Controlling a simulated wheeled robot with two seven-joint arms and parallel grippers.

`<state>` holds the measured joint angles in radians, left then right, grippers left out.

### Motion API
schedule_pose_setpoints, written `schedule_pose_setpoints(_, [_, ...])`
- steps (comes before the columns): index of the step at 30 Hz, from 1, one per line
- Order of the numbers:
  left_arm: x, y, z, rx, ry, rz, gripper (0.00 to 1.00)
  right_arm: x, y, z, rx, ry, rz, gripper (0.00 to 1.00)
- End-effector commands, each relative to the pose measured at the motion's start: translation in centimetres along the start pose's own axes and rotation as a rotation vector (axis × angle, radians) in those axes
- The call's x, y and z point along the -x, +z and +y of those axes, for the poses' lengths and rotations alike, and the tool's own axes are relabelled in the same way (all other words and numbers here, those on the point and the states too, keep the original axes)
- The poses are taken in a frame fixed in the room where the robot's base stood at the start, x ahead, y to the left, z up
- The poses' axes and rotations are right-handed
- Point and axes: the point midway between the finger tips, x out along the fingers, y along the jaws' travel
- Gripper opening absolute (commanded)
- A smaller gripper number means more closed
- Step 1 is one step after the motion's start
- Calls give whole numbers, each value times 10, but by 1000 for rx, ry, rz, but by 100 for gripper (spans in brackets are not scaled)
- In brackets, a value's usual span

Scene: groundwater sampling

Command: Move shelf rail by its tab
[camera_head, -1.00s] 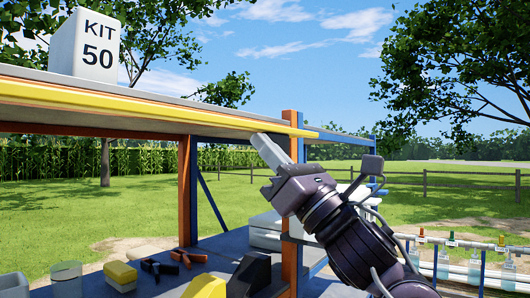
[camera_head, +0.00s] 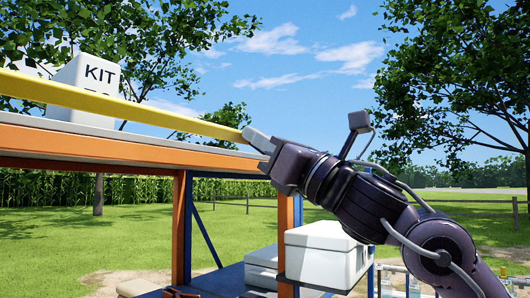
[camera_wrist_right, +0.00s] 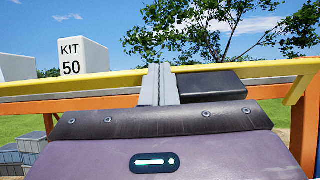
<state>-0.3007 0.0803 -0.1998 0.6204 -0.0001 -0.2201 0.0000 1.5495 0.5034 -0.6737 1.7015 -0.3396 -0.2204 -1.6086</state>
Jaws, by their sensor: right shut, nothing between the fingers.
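The shelf rail (camera_head: 130,108) is a long yellow bar. In the head view it stands above the front edge of the upper shelf (camera_head: 120,147), with sky and trees behind part of it. My right gripper (camera_head: 258,138) is at the visible right end of the rail, its pale fingers shut. In the right wrist view the closed fingers (camera_wrist_right: 159,85) stand upright against or just in front of the yellow rail (camera_wrist_right: 105,80), with nothing seen between them. I cannot make out the tab for certain. My left gripper is not in view.
A white box marked KIT 50 (camera_head: 88,82) stands on the upper shelf behind the rail. Orange posts (camera_head: 180,225) hold the shelf. White cases (camera_head: 325,252) sit lower, beneath my right arm. Open air lies above the shelf.

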Motion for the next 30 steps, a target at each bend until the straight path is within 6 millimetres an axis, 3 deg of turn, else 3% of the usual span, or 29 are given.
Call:
schedule_pose_setpoints(16, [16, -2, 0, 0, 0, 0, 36, -42, 12, 0, -1, 1, -1, 0])
schedule_pose_setpoints(30, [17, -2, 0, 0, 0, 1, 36, -44, 10, 0, 0, 0, 14, 0])
